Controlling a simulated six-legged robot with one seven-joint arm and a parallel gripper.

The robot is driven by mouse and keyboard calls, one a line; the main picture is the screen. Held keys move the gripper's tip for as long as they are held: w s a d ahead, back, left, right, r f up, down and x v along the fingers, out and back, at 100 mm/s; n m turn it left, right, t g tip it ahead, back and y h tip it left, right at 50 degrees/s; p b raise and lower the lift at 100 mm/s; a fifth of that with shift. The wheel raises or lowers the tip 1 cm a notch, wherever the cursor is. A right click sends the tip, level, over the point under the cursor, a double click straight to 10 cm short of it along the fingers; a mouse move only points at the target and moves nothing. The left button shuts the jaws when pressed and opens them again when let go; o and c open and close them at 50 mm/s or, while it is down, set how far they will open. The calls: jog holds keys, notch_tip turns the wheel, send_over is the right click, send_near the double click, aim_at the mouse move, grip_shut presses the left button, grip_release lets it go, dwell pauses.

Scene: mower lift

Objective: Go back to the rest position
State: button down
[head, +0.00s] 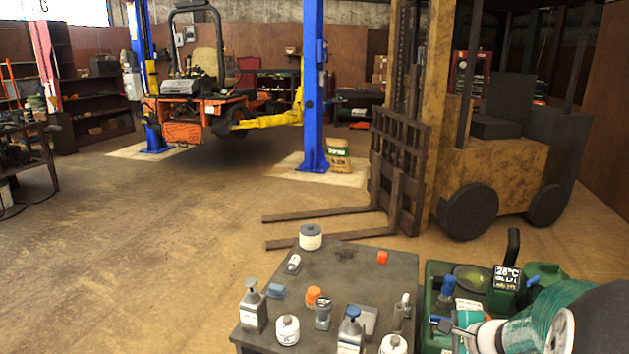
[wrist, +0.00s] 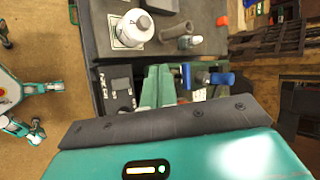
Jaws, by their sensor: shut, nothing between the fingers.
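My gripper (head: 446,327) is low at the right in the head view, at the end of my teal and white arm. It is shut and empty, above the green carrier (head: 430,285) beside the dark table (head: 335,265). Its fingertips are small and partly merge with the things behind them.
Several bottles and jars, among them a white jar (head: 310,238), stand on the table. Forklift forks (head: 325,214) reach out behind it. A mower (head: 200,105) hangs on a blue lift (head: 314,90). The floor (head: 140,240) at left is clear.

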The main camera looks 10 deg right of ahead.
jog(key=a+r+n+g+y, duration=0.1)
jog(key=a+r+n, duration=0.2)
jog(key=a, duration=0.2)
jog(key=a+r+n+y, duration=0.1)
jog(key=a+r+n, duration=0.15)
jog(key=a, duration=0.25)
jog(key=s+a+r+n+g+h, duration=0.1)
jog(key=s+a+r+n, duration=0.3)
jog(key=s+a+n, duration=0.3)
jog(key=s+a+r+n+g+h, duration=0.1)
jog(key=s+a+r+n+h, duration=0.1)
jog(key=s+a+r+n, duration=0.2)
jog(key=s+a+n, duration=0.3)
jog(key=n, duration=0.1)
jog(key=shift+s+a+g, duration=0.15)
jog(key=shift+s+g, duration=0.25)
